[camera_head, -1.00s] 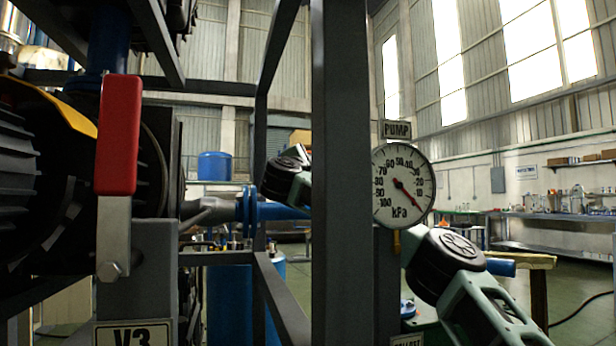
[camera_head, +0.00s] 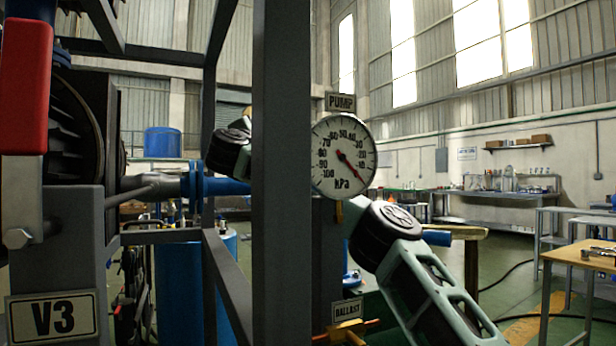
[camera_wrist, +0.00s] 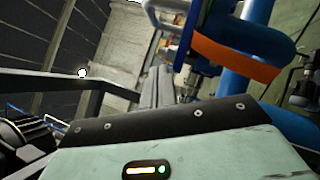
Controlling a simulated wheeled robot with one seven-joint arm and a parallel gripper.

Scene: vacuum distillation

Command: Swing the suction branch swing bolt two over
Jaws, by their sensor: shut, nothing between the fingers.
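The suction branch appears to be the grey pipe (camera_head: 145,186) that meets a blue flange (camera_head: 197,187) and a short blue pipe (camera_head: 228,187) in the head view. In the wrist view, a blue flange edge (camera_wrist: 187,30) with metal fittings (camera_wrist: 190,68) beside it shows at the top. I cannot tell which fitting is swing bolt two. My gripper (camera_wrist: 158,74) shows its grey fingers together and empty in the wrist view, pointing below and left of those fittings. In the head view the dark post hides part of my arm, and my gripper cannot be made out.
A dark frame post (camera_head: 281,190) stands in front of my arm. A pressure gauge (camera_head: 343,155) hangs beside it. The V3 sign (camera_head: 52,315) and red lever (camera_head: 25,85) are at left. An orange band (camera_wrist: 235,60) crosses the blue pipework in the wrist view.

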